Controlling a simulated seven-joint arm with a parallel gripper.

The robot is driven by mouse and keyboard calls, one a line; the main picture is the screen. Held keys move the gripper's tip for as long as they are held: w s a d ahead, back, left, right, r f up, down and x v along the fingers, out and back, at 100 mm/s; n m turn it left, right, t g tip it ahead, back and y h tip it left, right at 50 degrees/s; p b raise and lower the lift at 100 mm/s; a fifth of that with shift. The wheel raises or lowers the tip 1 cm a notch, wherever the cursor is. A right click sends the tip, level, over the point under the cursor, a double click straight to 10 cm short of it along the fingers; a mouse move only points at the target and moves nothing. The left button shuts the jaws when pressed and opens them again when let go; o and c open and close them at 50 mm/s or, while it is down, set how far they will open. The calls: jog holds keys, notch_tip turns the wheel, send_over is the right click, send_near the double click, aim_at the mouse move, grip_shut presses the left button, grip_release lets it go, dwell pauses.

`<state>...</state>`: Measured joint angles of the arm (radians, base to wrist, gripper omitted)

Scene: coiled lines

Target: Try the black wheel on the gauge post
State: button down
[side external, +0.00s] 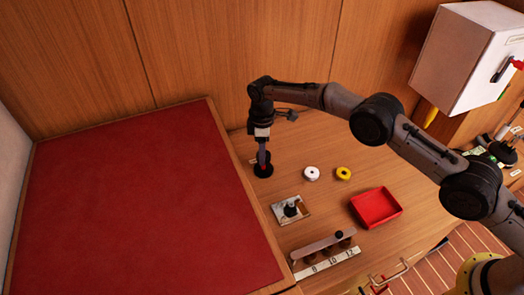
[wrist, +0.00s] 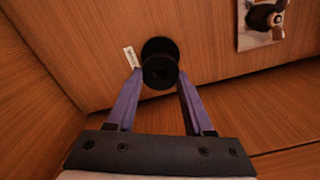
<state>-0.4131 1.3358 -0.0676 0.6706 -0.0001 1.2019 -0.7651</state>
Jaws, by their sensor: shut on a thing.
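The black wheel (wrist: 160,66) is a dark spool with two round flanges. In the wrist view it sits between the fingertips of my gripper (wrist: 158,78), which is shut on it. In the side view the wheel (side external: 263,171) is under my downward-pointing gripper (side external: 263,163), near the table's left side. I cannot tell if it touches the wood. A pale plate with a dark upright piece (side external: 291,209) stands apart, in front and to the right; it also shows in the wrist view (wrist: 262,18). I cannot tell whether this is the gauge post.
A white wheel (side external: 312,173) and a yellow wheel (side external: 343,173) lie to the right. A numbered rack (side external: 326,258) stands at the front. A small label (wrist: 131,57) lies beside the black wheel. A red panel (side external: 140,200) borders the left.

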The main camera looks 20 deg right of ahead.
jog(key=shift+f, duration=1)
jog(key=shift+f, duration=0.35)
jog(key=shift+f, duration=0.1)
jog(key=shift+c, duration=1)
grip_release()
jog(key=shift+r, duration=3.05)
